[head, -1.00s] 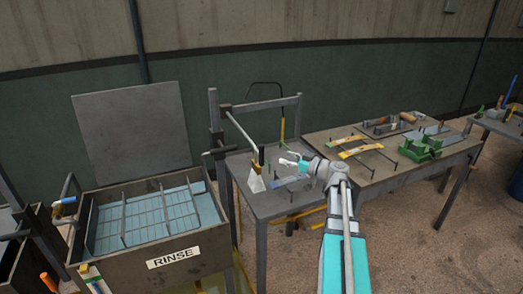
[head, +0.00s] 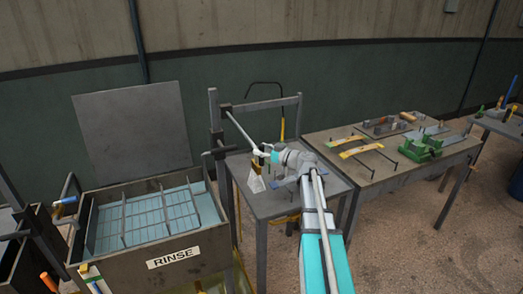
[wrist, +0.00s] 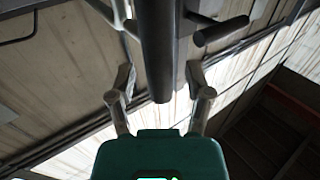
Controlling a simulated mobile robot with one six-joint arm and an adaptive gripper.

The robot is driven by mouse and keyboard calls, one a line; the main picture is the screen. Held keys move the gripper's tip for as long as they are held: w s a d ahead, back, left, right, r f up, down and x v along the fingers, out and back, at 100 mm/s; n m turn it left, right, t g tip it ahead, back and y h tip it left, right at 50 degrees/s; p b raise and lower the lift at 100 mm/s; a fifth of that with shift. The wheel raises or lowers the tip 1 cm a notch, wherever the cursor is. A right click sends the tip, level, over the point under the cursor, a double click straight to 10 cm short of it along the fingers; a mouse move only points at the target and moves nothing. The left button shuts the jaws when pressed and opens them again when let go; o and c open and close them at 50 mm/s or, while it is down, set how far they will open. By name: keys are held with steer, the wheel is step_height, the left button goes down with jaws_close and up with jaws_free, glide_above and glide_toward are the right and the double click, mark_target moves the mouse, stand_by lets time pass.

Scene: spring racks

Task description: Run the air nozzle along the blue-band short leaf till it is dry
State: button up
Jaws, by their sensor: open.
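My gripper (head: 262,153) is at the lower end of a slanting grey rod (head: 240,130) above the middle table. In the wrist view my gripper (wrist: 160,98) is open, with one finger on each side of a dark round bar (wrist: 159,60); contact cannot be told. A small yellow-and-black piece (head: 256,161) and a pale wedge-shaped piece (head: 256,181) show just below my gripper. I cannot make out for sure which part is the air nozzle. The blue-band short leaf cannot be picked out; my arm covers part of the middle table.
The middle table (head: 272,208) has an upright frame (head: 214,120) at its back left. The RINSE tank (head: 176,258) stands left. The right table (head: 385,182) holds yellow-banded leaves (head: 357,150) on a rack and a green fixture (head: 424,146).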

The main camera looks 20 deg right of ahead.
steer(key=shift+c, duration=0.2)
jaws_close()
steer(key=shift+w, duration=0.1)
stand_by(0.4)
